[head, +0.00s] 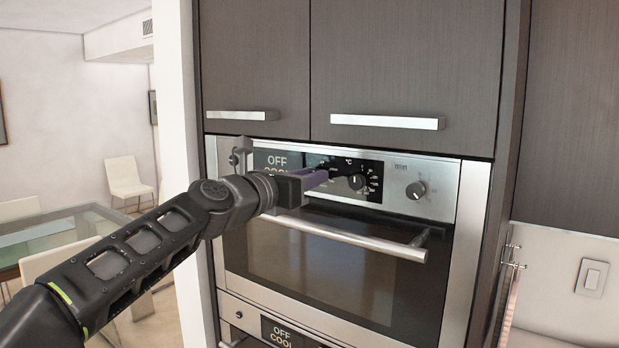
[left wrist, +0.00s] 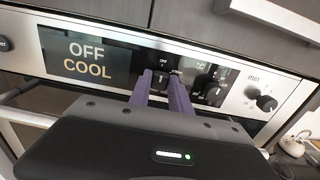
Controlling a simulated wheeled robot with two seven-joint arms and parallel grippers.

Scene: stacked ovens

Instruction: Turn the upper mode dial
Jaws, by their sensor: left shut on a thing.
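The upper oven's mode dial (left wrist: 161,79) is a small dark knob on the black control strip, just right of the "OFF COOL" display (head: 277,163). My left gripper (head: 324,176) reaches the panel from the left, its purple fingers at the dial. In the left wrist view the two fingers (left wrist: 162,82) stand on either side of the dial, shut on it. In the head view the fingers hide most of the dial, and its exact pointer angle cannot be read. The display also shows in the left wrist view (left wrist: 87,60). My right gripper is not in view.
A temperature dial (head: 356,182) sits close right of the fingers, and a "min" dial (head: 415,190) further right. The oven handle bar (head: 345,237) runs just below my gripper. Cabinet handles (head: 388,121) jut out above. A lower oven display (head: 284,334) shows at the bottom.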

